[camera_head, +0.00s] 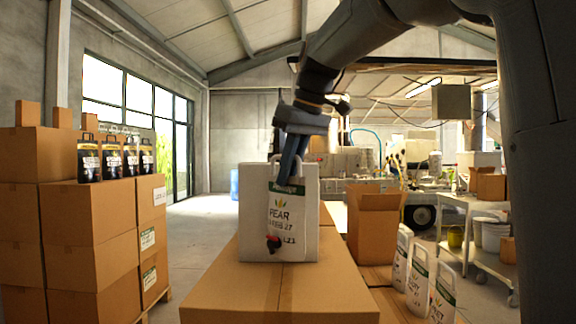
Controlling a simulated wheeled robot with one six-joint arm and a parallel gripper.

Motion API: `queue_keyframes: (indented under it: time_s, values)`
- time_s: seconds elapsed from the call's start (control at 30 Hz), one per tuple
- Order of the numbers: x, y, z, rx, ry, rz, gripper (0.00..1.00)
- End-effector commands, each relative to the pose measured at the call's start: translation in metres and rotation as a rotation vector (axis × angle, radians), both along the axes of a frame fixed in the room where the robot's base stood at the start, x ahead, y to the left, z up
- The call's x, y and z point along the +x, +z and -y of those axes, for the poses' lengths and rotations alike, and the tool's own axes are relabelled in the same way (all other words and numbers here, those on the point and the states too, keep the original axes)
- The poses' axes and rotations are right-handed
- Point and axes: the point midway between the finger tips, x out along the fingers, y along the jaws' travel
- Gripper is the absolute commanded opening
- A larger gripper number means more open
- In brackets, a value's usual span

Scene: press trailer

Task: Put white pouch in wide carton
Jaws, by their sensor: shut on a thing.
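My gripper (291,172) points down and is shut on the top of a white pouch (286,215) with a pear label and a red tap at its lower end. The pouch hangs upright in front of a pale, broad box (250,215) that stands on a large brown carton (240,295). I cannot tell whether the pouch touches either one. A brown carton with raised flaps (375,220) stands to the right, apart from the pouch; its inside is hidden. I cannot tell which of these is the wide carton.
Several other white pouches (418,280) stand at the lower right. Stacked brown boxes (85,225) fill the left, with black pouches (115,158) on top. A white trolley (475,235) stands at the far right. Open floor (195,225) lies between the stack and the centre.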

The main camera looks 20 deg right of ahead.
Motion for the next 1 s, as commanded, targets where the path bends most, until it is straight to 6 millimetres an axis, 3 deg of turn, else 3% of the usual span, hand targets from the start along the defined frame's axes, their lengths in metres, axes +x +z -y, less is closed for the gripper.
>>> queue_keyframes:
  time_s: [0.17, 0.5, 0.93, 0.97, 1.0]
  values:
    - [0.000, -0.008, 0.000, 0.000, 0.000, 0.005, 0.00]
    - [0.000, -0.044, 0.000, 0.001, 0.000, 0.005, 0.00]
    - [0.001, -0.050, 0.000, 0.000, 0.000, 0.005, 0.00]
    - [0.000, -0.051, 0.000, 0.000, 0.000, 0.001, 0.14]
    - [0.000, -0.051, 0.000, 0.000, 0.000, 0.001, 0.21]
